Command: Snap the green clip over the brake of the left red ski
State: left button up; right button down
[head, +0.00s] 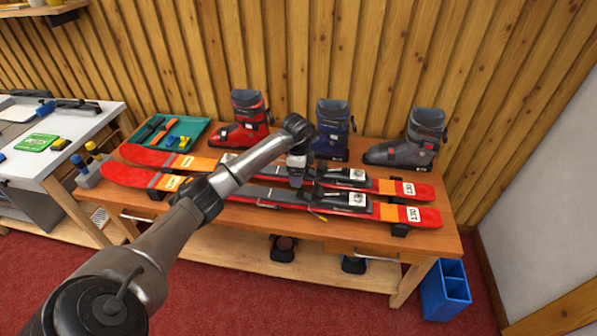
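Two red-orange skis lie side by side across the wooden bench, tips to the left: a far ski (395,187) and a near ski (385,210). Each has a dark binding near its middle. I cannot tell which is the left one. The arm from the lower left ends in my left gripper (297,178), pointing down over the far ski's binding area. Its fingertips are too small and dark to show whether they are open or hold anything. I cannot make out the green clip or the brakes clearly. My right gripper is not in view.
A green tray (196,128) with small tools and pieces lies at the bench's back left. A red boot (240,130), a blue boot (332,140) and a grey boot (405,150) stand along the back. A blue bin (445,290) stands on the floor at right.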

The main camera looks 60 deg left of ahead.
pick_arm(q)
jog(key=b, duration=0.4)
send_over(298, 191)
notch_tip(298, 191, down, 4)
jog(key=shift+w+f, duration=0.1)
jog(key=shift+f, duration=0.85)
jog(key=o, duration=0.4)
jog(key=c, duration=0.5)
jog(key=shift+p, duration=0.3)
